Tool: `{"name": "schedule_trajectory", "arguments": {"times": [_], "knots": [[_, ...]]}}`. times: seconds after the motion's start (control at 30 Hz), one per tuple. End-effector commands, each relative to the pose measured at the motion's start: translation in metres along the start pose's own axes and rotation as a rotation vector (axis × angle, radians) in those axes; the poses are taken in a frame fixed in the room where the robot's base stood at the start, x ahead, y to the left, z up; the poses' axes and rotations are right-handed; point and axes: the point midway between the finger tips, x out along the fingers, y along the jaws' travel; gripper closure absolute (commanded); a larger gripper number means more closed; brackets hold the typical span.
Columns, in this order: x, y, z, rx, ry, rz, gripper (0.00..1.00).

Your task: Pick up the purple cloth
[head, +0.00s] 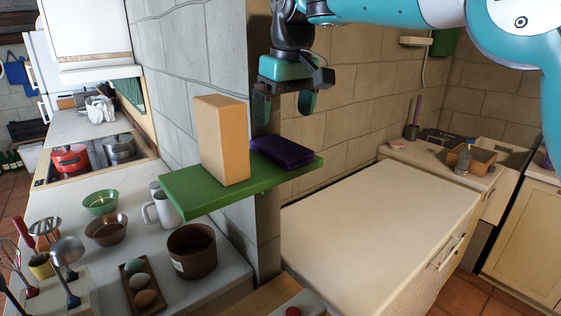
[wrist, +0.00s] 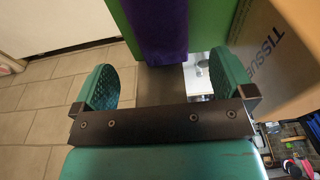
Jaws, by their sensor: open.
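The purple cloth (head: 281,152) lies folded on the right part of a green wall shelf (head: 200,201) in the head view. My gripper (head: 287,103) is open and empty above the cloth, with a gap between its fingertips and the cloth. In the wrist view, my two green fingers (wrist: 164,88) stand apart, and the purple cloth (wrist: 162,30) shows beyond them at the top, between the fingers. The green shelf (wrist: 212,22) shows on both sides of the cloth there. The cloth's far edge is hard to see.
A tan box (head: 222,140) stands upright on the shelf just left of the cloth; its side, marked "TISSUE", shows in the wrist view (wrist: 275,50). The stone wall (head: 205,65) is close behind the shelf. A pale countertop (head: 385,215) to the right is clear.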

Motion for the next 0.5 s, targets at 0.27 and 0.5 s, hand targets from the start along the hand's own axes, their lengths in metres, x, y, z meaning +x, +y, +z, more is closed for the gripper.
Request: {"name": "schedule_trajectory", "arguments": {"times": [0.27, 0.5], "knots": [[0.023, 0.000, 0.000, -0.001, -0.001, -0.001, 0.00], [0.057, -0.001, 0.000, 0.000, -0.003, -0.001, 0.00]]}}
